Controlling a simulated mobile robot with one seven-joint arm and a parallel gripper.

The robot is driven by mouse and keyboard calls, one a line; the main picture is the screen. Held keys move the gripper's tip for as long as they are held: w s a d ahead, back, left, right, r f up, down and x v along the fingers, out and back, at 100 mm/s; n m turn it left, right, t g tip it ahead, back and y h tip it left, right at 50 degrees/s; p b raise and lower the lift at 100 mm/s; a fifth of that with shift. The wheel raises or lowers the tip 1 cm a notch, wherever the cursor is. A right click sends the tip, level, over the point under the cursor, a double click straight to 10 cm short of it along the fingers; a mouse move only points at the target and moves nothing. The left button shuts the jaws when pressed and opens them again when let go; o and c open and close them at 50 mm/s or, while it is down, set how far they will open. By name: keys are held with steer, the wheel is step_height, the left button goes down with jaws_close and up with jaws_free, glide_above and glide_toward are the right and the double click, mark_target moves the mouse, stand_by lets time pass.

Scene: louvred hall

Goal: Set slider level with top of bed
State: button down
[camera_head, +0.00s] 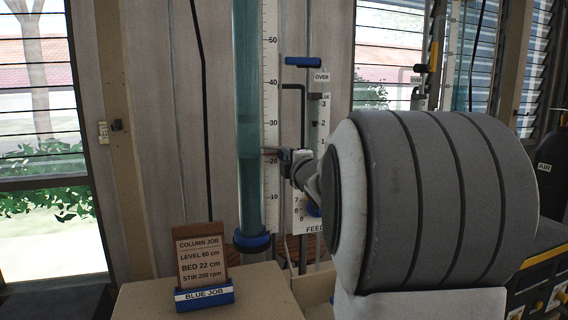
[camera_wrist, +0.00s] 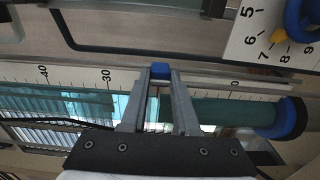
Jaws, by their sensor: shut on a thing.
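The clear column (camera_head: 249,90) stands upright with a white scale strip (camera_head: 270,100) along its right side. The bed (camera_head: 249,195) is the darker teal fill in the lower column; its top edge shows faintly a little above the 20 mark. My gripper (camera_head: 284,160) reaches the scale from the right at about that height. In the wrist view my gripper (camera_wrist: 160,80) is shut on the small blue slider (camera_wrist: 160,71) at the scale's edge, between the 30 mark and the column's blue base. The fingers hide part of the column there, so the exact bed line is covered.
A job card (camera_head: 203,262) in a blue holder reads level 60 cm, bed 22 cm, stir 200 rpm. A feed panel (camera_head: 313,215) with a blue knob (camera_wrist: 306,20) stands right of the column. A blue-handled valve (camera_head: 303,62) is above it.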

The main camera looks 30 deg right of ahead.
steer(key=c, duration=0.6)
jaws_free()
steer(key=shift+c, duration=0.2)
steer(key=shift+f, duration=0.1)
